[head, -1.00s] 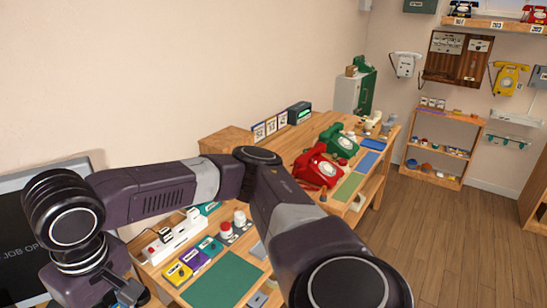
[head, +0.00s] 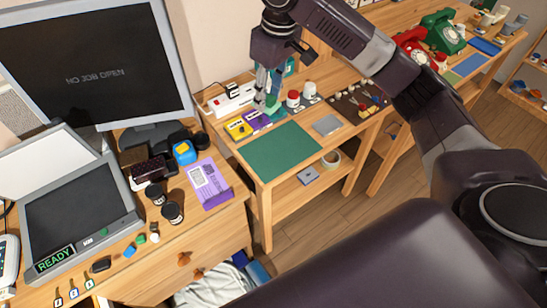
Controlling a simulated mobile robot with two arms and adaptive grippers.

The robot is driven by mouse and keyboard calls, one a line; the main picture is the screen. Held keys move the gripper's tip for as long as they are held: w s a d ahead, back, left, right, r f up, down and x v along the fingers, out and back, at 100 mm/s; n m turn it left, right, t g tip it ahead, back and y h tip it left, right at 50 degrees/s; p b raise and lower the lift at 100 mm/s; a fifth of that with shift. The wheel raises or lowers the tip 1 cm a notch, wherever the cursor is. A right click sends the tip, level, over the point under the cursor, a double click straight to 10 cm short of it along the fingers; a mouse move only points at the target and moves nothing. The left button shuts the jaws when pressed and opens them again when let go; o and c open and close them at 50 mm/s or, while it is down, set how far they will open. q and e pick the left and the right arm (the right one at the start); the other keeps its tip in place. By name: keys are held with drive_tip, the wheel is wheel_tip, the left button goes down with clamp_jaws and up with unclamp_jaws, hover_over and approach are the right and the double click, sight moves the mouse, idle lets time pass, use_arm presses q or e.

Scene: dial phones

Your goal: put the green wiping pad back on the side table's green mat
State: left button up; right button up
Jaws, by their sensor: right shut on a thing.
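My right gripper (head: 262,99) reaches down to the back of the side table, beside a purple box (head: 256,120). It is shut on a small green thing (head: 273,104), which looks like the green wiping pad. The fingers hide part of it, and I cannot tell whether it still touches the table. The green mat (head: 280,151) lies flat and bare at the table's front, nearer to me than the gripper. My left gripper is not in view.
A yellow box (head: 238,128) sits left of the purple one. Red and white knobs (head: 293,98) stand right of the gripper, with a grey pad (head: 327,125) in front. A white power strip (head: 232,100) lies behind. A monitor (head: 95,62) stands at left.

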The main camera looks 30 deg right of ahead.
sight(273, 155)
drive_tip(key=shift+n, duration=0.5)
drive_tip(key=f, duration=0.7)
drive_tip(key=w+d+f, duration=0.1)
drive_tip(key=f, duration=0.7)
drive_tip(key=d+f, duration=0.1)
drive_tip(key=f, duration=0.7)
drive_tip(key=shift+w+d+p, duration=0.2)
drive_tip(key=shift+p, duration=0.15)
drive_tip(key=o, duration=1)
drive_tip(key=shift+f, duration=0.1)
drive_tip(key=r, duration=0.4)
drive_tip(key=s+r, duration=0.1)
drive_tip(key=r, duration=0.3)
drive_tip(key=d+r, duration=0.1)
drive_tip(key=r, duration=0.3)
drive_tip(key=shift+s+r+b, duration=0.15)
drive_tip(key=shift+s+b, duration=0.15)
